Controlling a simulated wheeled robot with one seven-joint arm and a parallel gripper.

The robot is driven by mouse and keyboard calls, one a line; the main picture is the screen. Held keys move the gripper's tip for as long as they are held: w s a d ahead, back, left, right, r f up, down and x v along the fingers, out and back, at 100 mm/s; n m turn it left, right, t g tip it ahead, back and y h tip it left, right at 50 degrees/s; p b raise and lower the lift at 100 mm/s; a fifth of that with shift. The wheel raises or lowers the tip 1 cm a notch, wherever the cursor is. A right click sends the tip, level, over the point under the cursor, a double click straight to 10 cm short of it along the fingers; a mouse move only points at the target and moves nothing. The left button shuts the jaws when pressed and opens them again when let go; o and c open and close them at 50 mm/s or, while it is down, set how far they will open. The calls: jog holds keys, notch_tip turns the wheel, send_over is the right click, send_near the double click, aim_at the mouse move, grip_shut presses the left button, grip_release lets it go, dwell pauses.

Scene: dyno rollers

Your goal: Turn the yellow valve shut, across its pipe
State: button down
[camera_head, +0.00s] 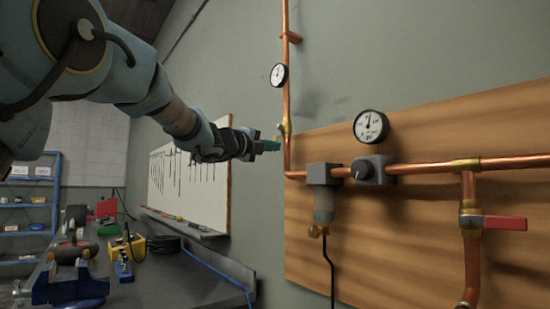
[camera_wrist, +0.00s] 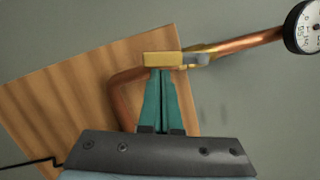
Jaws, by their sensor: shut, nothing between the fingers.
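The yellow valve (camera_head: 285,128) sits on the upright copper pipe (camera_head: 287,95), just above its bend, in the head view. In the wrist view, its yellow handle (camera_wrist: 162,59) lies just beyond my fingertips and looks roughly along the pipe (camera_wrist: 245,44). My gripper (camera_head: 275,145) reaches in from the left, close to the pipe below the valve. Its teal fingers (camera_wrist: 161,72) are shut together with nothing between them. The tips are at or very near the handle's edge; whether they touch it I cannot tell. The small valve is partly hidden in the head view.
A dial gauge (camera_head: 279,75) is above the valve and another (camera_head: 371,126) is to the right. A wooden board (camera_head: 410,230) backs the pipes. A red-handled valve (camera_head: 492,222) is at right. A cluttered workbench (camera_head: 175,285) stands at lower left.

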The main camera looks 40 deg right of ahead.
jog(key=w+r+m+g+h+b, duration=0.2)
jog(key=w+m+b, duration=0.4)
jog(key=m, duration=0.9)
jog(key=r+g+b, duration=0.1)
jog(key=g+b, duration=0.1)
jog(key=b, duration=0.1)
jog(key=shift+w+d, duration=0.15)
jog(key=shift+r, duration=0.15)
jog(key=a+f+b, duration=0.6)
jog(key=a+b, duration=0.1)
jog(key=a, duration=0.2)
jog(key=shift+w+a+f, duration=0.2)
jog(key=shift+a+f, duration=0.05)
jog(key=shift+a, duration=0.1)
dwell(0.5)
